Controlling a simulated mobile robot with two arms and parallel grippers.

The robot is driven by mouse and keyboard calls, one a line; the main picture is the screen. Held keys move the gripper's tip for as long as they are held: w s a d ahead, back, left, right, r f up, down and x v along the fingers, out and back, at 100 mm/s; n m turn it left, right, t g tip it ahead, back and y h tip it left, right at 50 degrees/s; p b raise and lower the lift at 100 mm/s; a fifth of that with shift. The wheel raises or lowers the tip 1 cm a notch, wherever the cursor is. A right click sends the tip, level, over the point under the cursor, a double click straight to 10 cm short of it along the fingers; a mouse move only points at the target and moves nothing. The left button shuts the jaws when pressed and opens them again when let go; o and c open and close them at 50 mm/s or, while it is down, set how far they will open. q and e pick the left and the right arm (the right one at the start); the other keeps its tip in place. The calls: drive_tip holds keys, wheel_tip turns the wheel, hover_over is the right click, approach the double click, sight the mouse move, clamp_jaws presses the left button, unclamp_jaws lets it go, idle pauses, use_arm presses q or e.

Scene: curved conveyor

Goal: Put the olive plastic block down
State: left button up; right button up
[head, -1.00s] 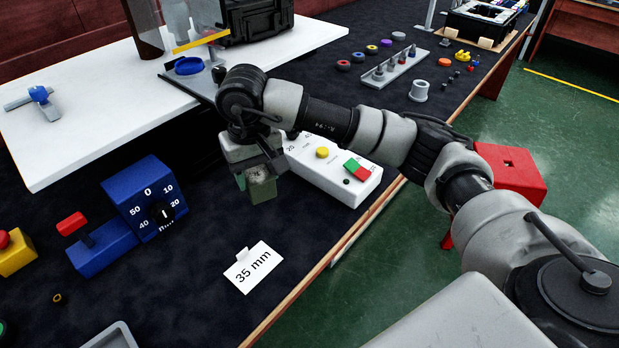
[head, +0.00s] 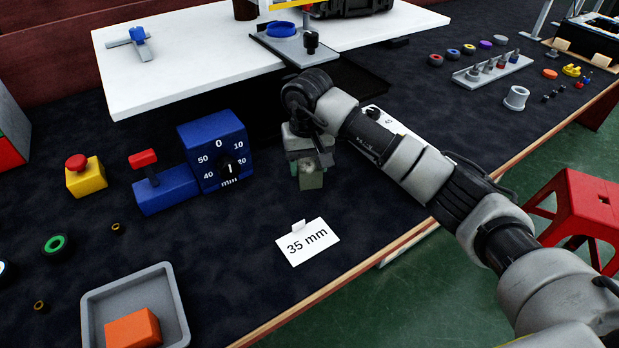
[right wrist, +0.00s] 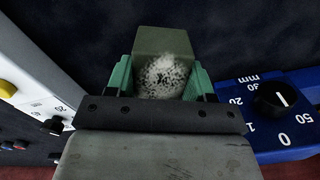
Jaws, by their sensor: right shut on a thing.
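The olive plastic block (head: 311,178) is held in my right gripper (head: 308,168), over the dark table to the right of the blue dial box. In the right wrist view the olive block (right wrist: 163,42) sits between the green finger pads of my right gripper (right wrist: 160,80), with a pale speckled round patch on its near face. The gripper is shut on it. I cannot tell from the views how far the block is above the table. My left gripper does not show.
The blue dial box (head: 212,150) stands left of the block. A grey tray (head: 176,300) with an orange block (head: 133,328) is at front left. A white raised shelf (head: 200,65) is behind. Dark table between card and dial box is clear.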

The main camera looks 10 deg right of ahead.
sight(308, 180)
drive_tip(key=shift+f, duration=2.4)
drive_tip(key=shift+f, duration=0.1)
drive_tip(key=o, duration=1)
drive_tip(key=shift+c, duration=0.2)
